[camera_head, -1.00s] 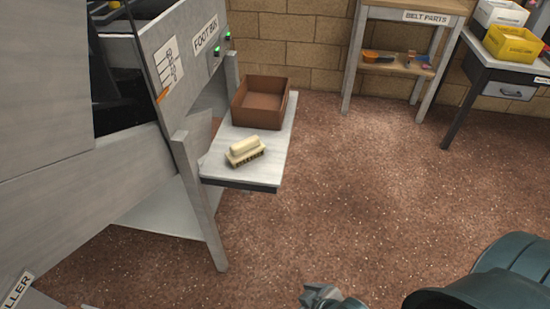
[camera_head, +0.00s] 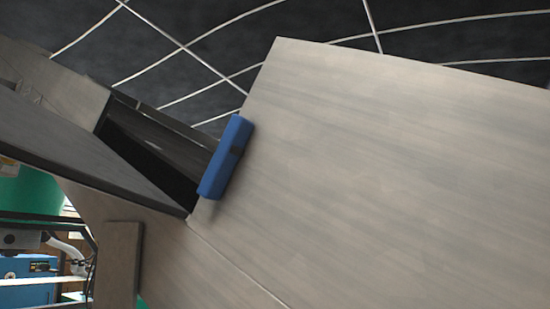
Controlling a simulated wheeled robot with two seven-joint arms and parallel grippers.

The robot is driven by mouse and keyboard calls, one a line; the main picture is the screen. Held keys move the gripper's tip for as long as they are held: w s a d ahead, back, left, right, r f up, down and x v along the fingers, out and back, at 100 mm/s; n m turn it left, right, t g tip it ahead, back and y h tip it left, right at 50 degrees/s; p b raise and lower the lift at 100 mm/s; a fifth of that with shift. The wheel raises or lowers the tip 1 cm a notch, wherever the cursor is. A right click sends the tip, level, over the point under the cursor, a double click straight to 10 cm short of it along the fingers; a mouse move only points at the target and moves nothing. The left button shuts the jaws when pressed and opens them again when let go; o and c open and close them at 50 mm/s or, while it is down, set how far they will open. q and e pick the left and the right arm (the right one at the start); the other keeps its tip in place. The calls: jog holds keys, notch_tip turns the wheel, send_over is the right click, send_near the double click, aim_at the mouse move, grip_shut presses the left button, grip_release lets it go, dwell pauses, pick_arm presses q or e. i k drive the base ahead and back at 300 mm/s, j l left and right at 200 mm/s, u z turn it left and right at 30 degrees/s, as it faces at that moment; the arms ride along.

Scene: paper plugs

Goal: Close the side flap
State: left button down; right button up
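A grey panel that looks like the side flap (camera_head: 75,150) juts in from the left edge, tilted, its lower right corner close to the machine's large pale side wall (camera_head: 390,180). Behind it a dark opening (camera_head: 145,155) shows in the machine, so the flap looks open. A blue block (camera_head: 226,157), perhaps a handle or latch, sits on the left edge of the pale wall beside the opening. The far left end of the flap is cut off by the picture edge. Neither of my grippers shows in this view.
A dark ceiling (camera_head: 330,30) with pale grid lines fills the top. At the lower left are a green rounded object (camera_head: 30,190), a blue box (camera_head: 28,280) and a pale hose (camera_head: 65,247). A grey upright board (camera_head: 122,265) stands below the flap.

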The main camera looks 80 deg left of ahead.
aim_at(32, 135)
jog(key=k, duration=0.6)
jog(key=u, duration=3.35)
